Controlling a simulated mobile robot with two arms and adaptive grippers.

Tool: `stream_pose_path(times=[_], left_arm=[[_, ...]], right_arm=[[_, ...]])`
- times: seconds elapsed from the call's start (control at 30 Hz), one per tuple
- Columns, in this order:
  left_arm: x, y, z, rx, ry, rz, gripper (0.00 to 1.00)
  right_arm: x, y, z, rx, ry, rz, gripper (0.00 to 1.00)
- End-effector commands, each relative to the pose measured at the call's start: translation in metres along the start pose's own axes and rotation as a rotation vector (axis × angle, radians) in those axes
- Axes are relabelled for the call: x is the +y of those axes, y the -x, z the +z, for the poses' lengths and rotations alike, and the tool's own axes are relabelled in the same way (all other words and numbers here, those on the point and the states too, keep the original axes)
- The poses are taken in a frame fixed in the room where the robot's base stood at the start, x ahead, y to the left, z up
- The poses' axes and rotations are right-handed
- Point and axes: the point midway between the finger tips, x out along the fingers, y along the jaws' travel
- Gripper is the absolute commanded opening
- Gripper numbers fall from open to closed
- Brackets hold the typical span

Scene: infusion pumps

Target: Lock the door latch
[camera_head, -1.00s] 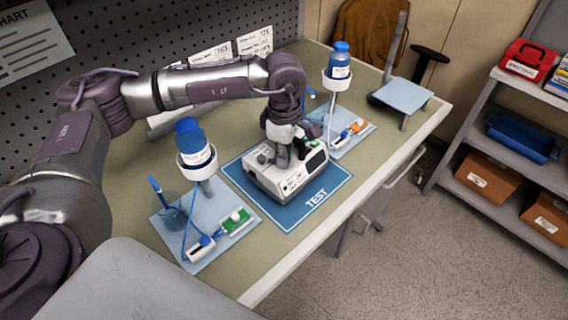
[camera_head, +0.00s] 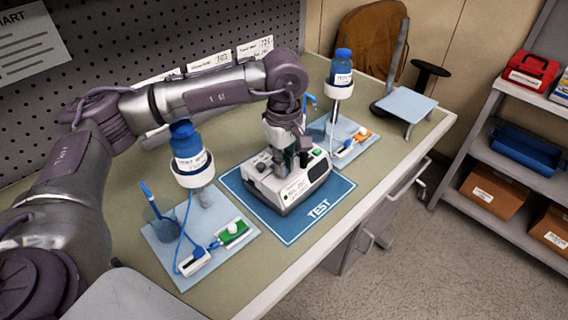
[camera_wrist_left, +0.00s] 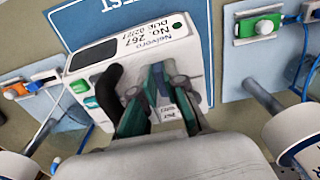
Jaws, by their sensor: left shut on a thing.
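The white and grey infusion pump (camera_head: 288,187) stands on the blue TEST mat (camera_head: 318,208). Its labelled top also shows in the wrist view (camera_wrist_left: 150,38). My left gripper (camera_head: 291,160) reaches down onto the top of the pump from above. In the wrist view its two teal-padded fingers (camera_wrist_left: 160,98) are close together over the pump, shut on a small part between them. That part, which appears to be the door latch, is mostly hidden by the fingers, so its angle cannot be told. A dark curved piece stands beside the fingers. My right gripper is out of view.
A blue bottle on a stand (camera_head: 190,150) rises left of the pump, close under my left arm. Another bottle stand (camera_head: 340,75) rises behind right. Pale boards with tubing and clips flank the mat. The bench's front edge (camera_head: 350,220) is clear.

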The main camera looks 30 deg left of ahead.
Motion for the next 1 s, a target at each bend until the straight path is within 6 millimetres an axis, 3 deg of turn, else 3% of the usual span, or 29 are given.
stream_pose_path(times=[0.2,0.23,0.37,0.73,0.87,1.0], left_arm=[[0.000,0.000,0.001,-0.002,-0.003,0.000,0.00],[0.000,0.000,0.001,-0.002,-0.002,0.000,0.14],[0.000,0.000,0.001,-0.001,-0.002,0.000,0.36],[0.001,0.004,0.000,-0.001,0.000,0.002,0.36],[0.001,0.022,0.000,0.000,0.000,0.004,0.36],[0.001,0.052,0.001,0.000,-0.001,0.005,0.36]], right_arm=[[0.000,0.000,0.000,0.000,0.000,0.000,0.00],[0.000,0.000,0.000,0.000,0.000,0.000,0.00],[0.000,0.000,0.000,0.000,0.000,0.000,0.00],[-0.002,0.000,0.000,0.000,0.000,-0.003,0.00],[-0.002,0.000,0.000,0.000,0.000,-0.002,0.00],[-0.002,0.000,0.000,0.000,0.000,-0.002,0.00]])
